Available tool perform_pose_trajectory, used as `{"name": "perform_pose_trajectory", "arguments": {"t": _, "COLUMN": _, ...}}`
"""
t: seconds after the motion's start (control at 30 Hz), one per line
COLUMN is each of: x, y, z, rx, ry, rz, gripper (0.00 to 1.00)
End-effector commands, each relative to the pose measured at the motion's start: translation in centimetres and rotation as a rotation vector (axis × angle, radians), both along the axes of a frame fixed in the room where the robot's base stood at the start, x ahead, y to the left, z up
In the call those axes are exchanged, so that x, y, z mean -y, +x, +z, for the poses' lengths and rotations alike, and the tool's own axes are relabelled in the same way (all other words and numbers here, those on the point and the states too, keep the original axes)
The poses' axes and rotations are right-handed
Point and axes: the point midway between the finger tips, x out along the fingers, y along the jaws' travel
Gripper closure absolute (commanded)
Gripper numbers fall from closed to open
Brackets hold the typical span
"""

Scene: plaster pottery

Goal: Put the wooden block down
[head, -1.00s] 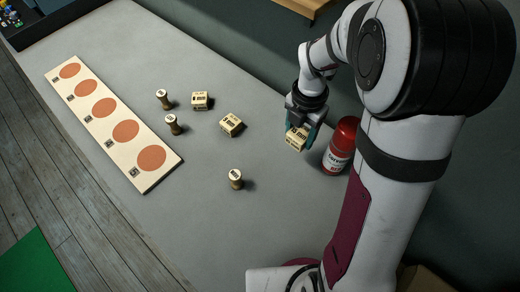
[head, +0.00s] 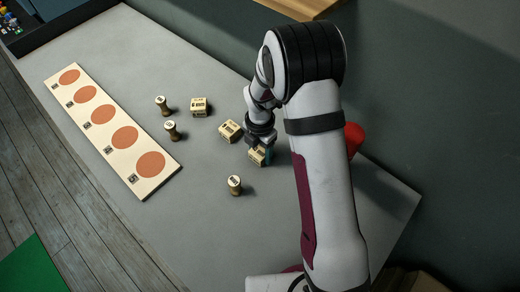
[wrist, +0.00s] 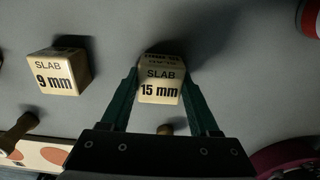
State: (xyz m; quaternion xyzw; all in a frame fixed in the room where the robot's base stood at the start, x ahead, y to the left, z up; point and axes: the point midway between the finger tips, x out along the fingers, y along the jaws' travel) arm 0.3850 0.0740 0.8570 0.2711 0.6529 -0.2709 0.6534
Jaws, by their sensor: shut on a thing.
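My gripper (head: 262,154) is shut on a pale wooden block (head: 256,157). In the wrist view the block (wrist: 161,86) is between my two green fingers (wrist: 160,98), and its face reads "SLAB 15 mm". A shadow lies beside it, but I cannot tell whether its underside touches the grey table (head: 330,215). A second wooden block (head: 230,130), marked "SLAB 9 mm" in the wrist view (wrist: 62,72), stands just left of my gripper, apart from the held block. A third wooden block (head: 199,106) stands farther up and left.
Small wooden pegs stand on the table at the left (head: 162,104), beside it (head: 170,129), and in front (head: 234,185). A board (head: 108,140) with several orange circles lies at the left. A red-topped bottle (head: 354,139) is partly behind my arm. Bare table lies between board and front peg.

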Motion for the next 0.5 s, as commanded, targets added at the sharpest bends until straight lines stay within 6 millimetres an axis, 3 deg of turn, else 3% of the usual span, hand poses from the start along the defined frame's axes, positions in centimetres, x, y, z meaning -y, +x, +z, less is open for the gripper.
{"name": "perform_pose_trajectory", "arguments": {"t": 0.17, "x": 0.01, "y": -0.01, "z": -0.28, "rx": 0.0, "ry": 0.0, "rz": 0.0, "gripper": 0.94}}
{"name": "perform_pose_trajectory", "arguments": {"t": 0.2, "x": 0.01, "y": 0.0, "z": -0.24, "rx": 0.0, "ry": 0.0, "rz": 0.0, "gripper": 0.31}}
{"name": "perform_pose_trajectory", "arguments": {"t": 0.3, "x": 0.01, "y": 0.0, "z": -0.22, "rx": 0.0, "ry": 0.0, "rz": 0.0, "gripper": 0.13}}
{"name": "perform_pose_trajectory", "arguments": {"t": 0.33, "x": 0.01, "y": 0.0, "z": -0.22, "rx": 0.0, "ry": 0.0, "rz": 0.0, "gripper": 0.08}}
{"name": "perform_pose_trajectory", "arguments": {"t": 0.5, "x": 0.02, "y": -0.01, "z": -0.21, "rx": 0.0, "ry": 0.0, "rz": 0.0, "gripper": 0.08}}
